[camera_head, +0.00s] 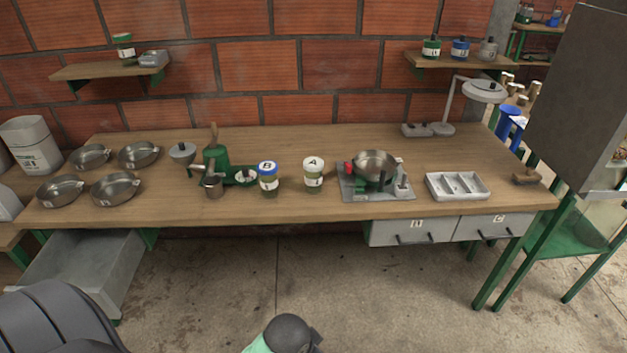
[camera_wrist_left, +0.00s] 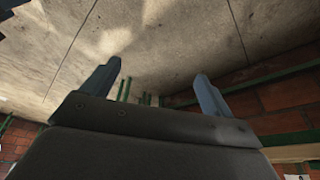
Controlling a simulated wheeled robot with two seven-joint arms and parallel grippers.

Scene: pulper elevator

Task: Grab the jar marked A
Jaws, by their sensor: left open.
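The jar marked A (camera_head: 314,175) stands upright on the wooden table (camera_head: 300,146), near its front edge. It has a white lid with a black A and a greenish body. The jar marked B (camera_head: 268,179), with a blue lid, stands just to its left. In the left wrist view my left gripper (camera_wrist_left: 155,82) has its two fingers wide apart with nothing between them. Beyond them show concrete floor, green table legs and brick wall; neither jar is in that view. In the head view I do not make out either gripper's fingers.
Several metal pans lie at the left. A white divided tray (camera_head: 458,186) lies at the right. The table behind the jars is clear.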

